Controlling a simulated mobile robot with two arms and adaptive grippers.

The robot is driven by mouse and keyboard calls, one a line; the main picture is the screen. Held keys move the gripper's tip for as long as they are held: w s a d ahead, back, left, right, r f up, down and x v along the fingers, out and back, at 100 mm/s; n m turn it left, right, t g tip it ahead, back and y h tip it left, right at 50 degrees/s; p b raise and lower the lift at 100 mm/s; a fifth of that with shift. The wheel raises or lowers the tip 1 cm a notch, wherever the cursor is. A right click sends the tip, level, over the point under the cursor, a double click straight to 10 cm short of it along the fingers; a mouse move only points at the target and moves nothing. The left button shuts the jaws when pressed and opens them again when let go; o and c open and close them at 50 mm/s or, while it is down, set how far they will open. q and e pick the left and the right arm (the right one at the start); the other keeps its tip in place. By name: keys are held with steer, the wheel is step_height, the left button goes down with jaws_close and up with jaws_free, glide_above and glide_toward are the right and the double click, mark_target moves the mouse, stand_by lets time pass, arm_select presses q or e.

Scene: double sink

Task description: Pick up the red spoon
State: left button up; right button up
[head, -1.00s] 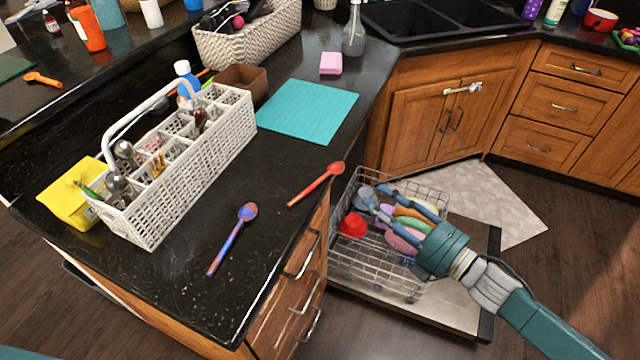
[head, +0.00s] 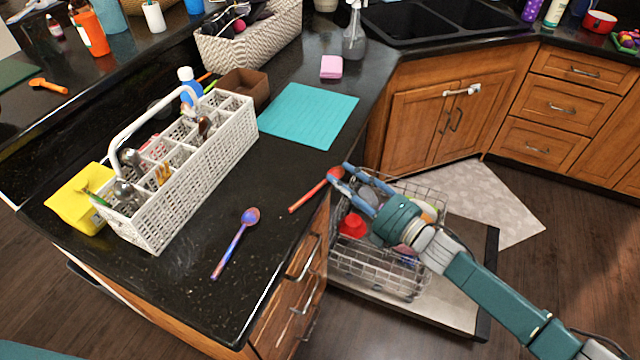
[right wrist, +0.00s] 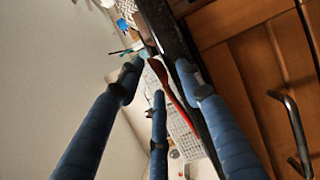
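The red spoon (head: 310,195) lies near the right edge of the black counter, its bowl end toward the edge. In the right wrist view the red spoon (right wrist: 177,102) shows between my blue fingers. My right gripper (head: 339,174) is at the bowl end of the spoon, fingers spread. In the right wrist view the right gripper (right wrist: 160,70) is open, with gaps between its fingers; I cannot tell whether any finger touches the spoon. A purple-blue spoon (head: 235,241) lies to the left. My left gripper is out of view.
A white caddy (head: 205,160) with utensils stands on the counter, beside a yellow container (head: 72,203). A teal mat (head: 308,115) lies behind the red spoon. A wire dish rack (head: 375,268) sits low beneath my right gripper. Drawer handles stick out below the counter edge.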

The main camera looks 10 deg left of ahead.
jaws_close()
